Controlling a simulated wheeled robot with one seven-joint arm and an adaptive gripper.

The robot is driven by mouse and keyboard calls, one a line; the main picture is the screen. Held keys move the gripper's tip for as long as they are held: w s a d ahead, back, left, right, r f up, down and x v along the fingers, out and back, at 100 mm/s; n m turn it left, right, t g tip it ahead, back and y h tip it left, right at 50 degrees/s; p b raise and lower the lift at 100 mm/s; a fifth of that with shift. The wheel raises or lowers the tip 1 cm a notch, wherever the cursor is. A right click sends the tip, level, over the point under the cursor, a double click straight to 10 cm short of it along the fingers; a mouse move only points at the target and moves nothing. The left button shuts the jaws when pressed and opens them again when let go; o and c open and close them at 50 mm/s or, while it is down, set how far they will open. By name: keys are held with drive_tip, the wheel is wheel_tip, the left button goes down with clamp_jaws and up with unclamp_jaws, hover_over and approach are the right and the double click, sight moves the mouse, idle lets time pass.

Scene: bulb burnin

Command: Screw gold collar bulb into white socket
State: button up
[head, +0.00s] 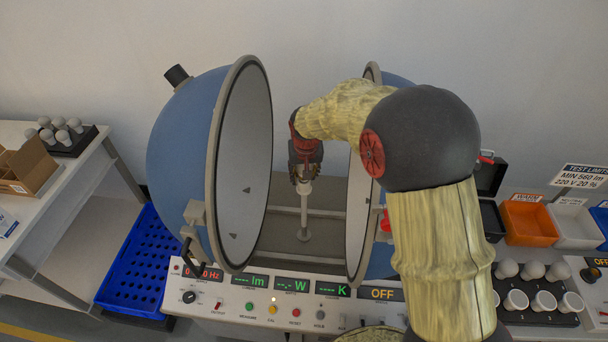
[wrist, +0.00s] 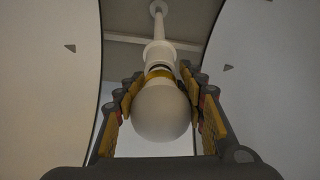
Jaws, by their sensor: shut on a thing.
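The gold collar bulb (wrist: 161,108) is a frosted white globe with a gold band behind it, seen in the middle of the wrist view. My gripper (wrist: 162,104) is shut on it, with a padded finger on each side of the globe. The white socket (wrist: 159,53) tops a slim white post directly beyond the bulb, in line with it. The bulb's base meets the socket, but I cannot tell how deep it sits. In the head view my gripper (head: 305,172) is above the post (head: 304,212), between the open sphere halves, and hides most of the bulb.
The blue sphere halves (head: 185,150) stand open on both sides of my arm. The control panel (head: 290,305) runs along the front.

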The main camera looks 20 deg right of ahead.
drive_tip(key=m+b, duration=0.1)
drive_tip(key=m, duration=0.1)
drive_tip(key=m+h+b, duration=0.1)
drive_tip(key=m, duration=0.2)
drive_tip(key=shift+f+g+b, duration=0.2)
drive_tip(key=shift+g+b, duration=0.1)
drive_tip(key=shift+b, duration=0.1)
drive_tip(key=shift+c, duration=0.6)
drive_tip(key=m+g+h+b, duration=0.1)
drive_tip(key=m+b, duration=0.1)
drive_tip(key=m, duration=0.3)
drive_tip(key=shift+m, duration=0.4)
drive_tip(key=m+g, duration=0.1)
drive_tip(key=m, duration=0.2)
drive_tip(key=m+g, duration=0.1)
drive_tip(key=m, duration=0.2)
drive_tip(key=shift+d+r+m+h, duration=0.1)
drive_tip(key=shift+r+m+h, duration=0.05)
drive_tip(key=shift+m+h, duration=0.15)
drive_tip(key=m+g+p, duration=0.1)
drive_tip(key=m, duration=0.4)
drive_tip(key=shift+m+p, duration=0.3)
drive_tip(key=shift+p, duration=0.1)
drive_tip(key=o, duration=1.1)
drive_tip(key=shift+w, duration=0.1)
drive_tip(key=shift+c, duration=0.2)
drive_tip(key=shift+o, duration=0.2)
